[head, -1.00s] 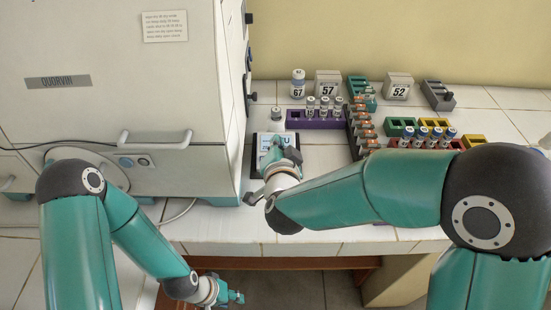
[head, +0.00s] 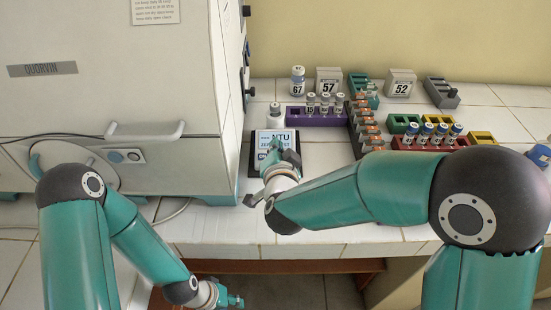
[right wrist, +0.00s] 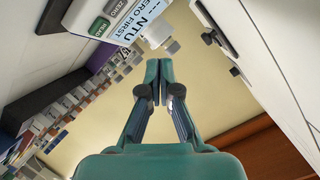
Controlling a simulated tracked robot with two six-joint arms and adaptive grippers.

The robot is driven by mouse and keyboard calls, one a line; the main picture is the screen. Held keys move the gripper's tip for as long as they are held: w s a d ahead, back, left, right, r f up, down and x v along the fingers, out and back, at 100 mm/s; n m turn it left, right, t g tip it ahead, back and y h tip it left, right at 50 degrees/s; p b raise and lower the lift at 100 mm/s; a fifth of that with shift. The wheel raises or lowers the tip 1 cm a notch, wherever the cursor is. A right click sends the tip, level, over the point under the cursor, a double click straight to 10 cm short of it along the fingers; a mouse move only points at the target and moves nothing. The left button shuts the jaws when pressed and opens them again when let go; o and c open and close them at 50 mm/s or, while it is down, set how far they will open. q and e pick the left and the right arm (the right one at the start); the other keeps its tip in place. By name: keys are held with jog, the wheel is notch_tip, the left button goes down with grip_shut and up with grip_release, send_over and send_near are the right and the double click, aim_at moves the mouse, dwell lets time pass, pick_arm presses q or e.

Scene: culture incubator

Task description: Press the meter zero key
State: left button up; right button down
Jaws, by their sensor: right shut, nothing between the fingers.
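The meter (head: 263,136) lies on the white tiled bench beside the incubator, its screen reading "--- NTU" and "ZERO FIRST". In the right wrist view, its grey ZERO key (right wrist: 114,7) and green READ key (right wrist: 98,27) show at the top edge. My right gripper (head: 276,148) is shut and empty, over the meter's near part, and hides the keys in the head view. Its fingertips (right wrist: 158,68) look apart from the ZERO key in the right wrist view. My left gripper (head: 236,300) hangs low in front of the bench; its jaws are too small to read.
The incubator (head: 110,95) stands close on the left, with a handle (head: 148,136). A capped vial (head: 275,113) stands just behind the meter. A purple rack (head: 318,118) with vials and other coloured racks (head: 430,142) stand to the right. Bare bench lies in front.

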jog(key=f+b, duration=0.1)
jog(key=w+f, duration=0.1)
jog(key=f, duration=0.1)
jog(key=w+f+b, duration=0.1)
jog(key=shift+f+b, duration=0.35)
jog(key=shift+w+f+b, duration=0.5)
jog(key=shift+f+b, duration=0.05)
jog(key=shift+f, duration=0.05)
dwell(0.7)
jog(key=shift+w+f+b, duration=0.15)
jog(key=shift+f+b, duration=0.1)
jog(key=shift+b, duration=0.2)
jog(key=shift+w+f+b, duration=0.15)
jog(key=shift+f+b, duration=0.2)
dwell(0.6)
jog(key=shift+r, duration=0.1)
jog(key=shift+s+r+p, duration=0.3)
jog(key=shift+s+r, duration=0.1)
jog(key=shift+r, duration=0.2)
